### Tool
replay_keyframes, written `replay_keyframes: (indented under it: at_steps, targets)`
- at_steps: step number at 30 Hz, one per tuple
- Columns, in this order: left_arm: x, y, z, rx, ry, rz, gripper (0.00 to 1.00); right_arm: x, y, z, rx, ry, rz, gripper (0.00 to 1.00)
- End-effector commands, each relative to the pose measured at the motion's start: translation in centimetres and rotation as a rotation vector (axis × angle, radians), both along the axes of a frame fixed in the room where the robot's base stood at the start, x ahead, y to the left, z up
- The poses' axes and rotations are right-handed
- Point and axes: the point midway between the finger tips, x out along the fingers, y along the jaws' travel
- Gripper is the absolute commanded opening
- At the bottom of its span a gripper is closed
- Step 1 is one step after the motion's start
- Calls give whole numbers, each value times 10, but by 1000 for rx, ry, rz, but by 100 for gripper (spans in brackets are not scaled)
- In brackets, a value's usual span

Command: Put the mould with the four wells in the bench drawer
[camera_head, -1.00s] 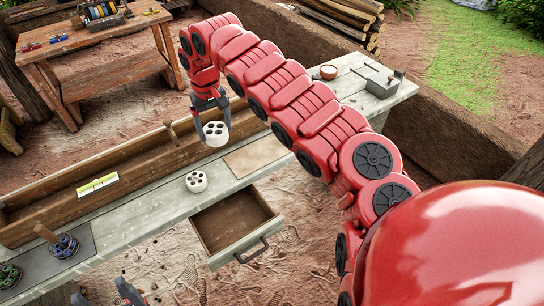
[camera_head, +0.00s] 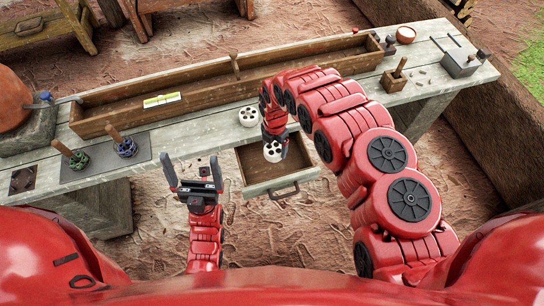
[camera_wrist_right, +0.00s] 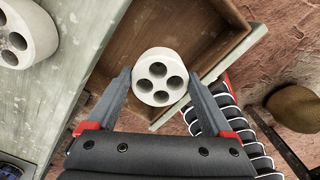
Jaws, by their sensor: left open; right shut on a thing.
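The white round mould with four wells (camera_wrist_right: 159,77) is between the fingers of my right gripper (camera_wrist_right: 158,88), which is shut on it. In the head view this mould (camera_head: 272,152) is over the open bench drawer (camera_head: 283,184); how high above the drawer floor I cannot tell. The drawer is pulled out, and no other object shows inside it. A second white mould with several wells (camera_head: 249,116) stands on the bench (camera_head: 205,133) behind the drawer. It also shows in the right wrist view (camera_wrist_right: 22,35), cut by the edge. My left gripper (camera_head: 192,167) is open and empty, left of the drawer.
A long wooden trough (camera_head: 205,90) lies along the bench, with a yellow-white block (camera_head: 162,99) in it. Stamps with wooden handles (camera_head: 126,148) stand on a dark mat to the left. A grey metal box (camera_head: 459,64) and a small bowl (camera_head: 406,35) are at the right.

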Motion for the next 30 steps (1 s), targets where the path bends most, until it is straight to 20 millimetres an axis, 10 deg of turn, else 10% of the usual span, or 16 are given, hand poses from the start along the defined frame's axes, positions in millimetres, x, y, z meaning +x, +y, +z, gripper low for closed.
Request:
replay_keyframes:
  at_steps: [18,29,30]
  targets:
    - [0,0,-68,0,0,0,100,-1,0,-98,1,-1,7,3]
    - [0,0,-68,0,0,0,100,0,0,-100,1,-2,6,3]
    - [0,0,-68,0,0,0,100,0,0,-100,1,-2,6,87]
